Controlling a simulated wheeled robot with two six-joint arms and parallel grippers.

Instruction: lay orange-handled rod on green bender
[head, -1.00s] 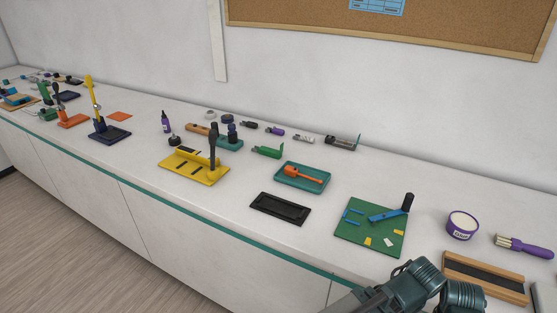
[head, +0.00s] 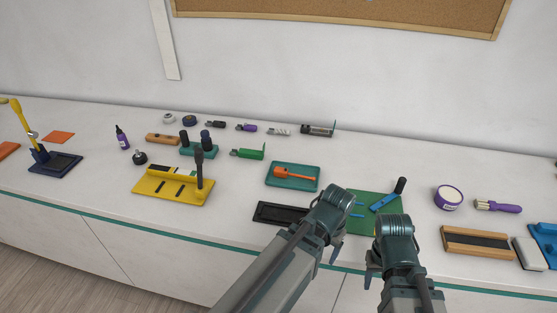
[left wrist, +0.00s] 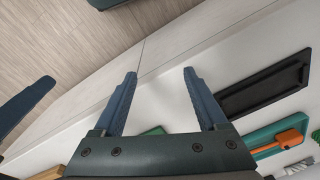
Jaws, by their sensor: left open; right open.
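The orange-handled rod (head: 296,174) lies in a teal tray (head: 274,184) in the middle of the counter; its orange part also shows in the left wrist view (left wrist: 284,141). The green bender (head: 365,226) is a flat green board with a blue lever and an upright black handle, right of the tray. My arms partly cover its front. My left gripper (left wrist: 158,75) is open and empty, with the tray off to the right in the left wrist view. My right gripper (head: 396,266) is open, in front of the bender in the head view; nothing shows in it.
A black tray (head: 265,215) lies left of the bender, partly behind my left arm. A purple tub (head: 447,197), a brush (head: 497,206) and a wooden-edged board (head: 478,243) lie at the right.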

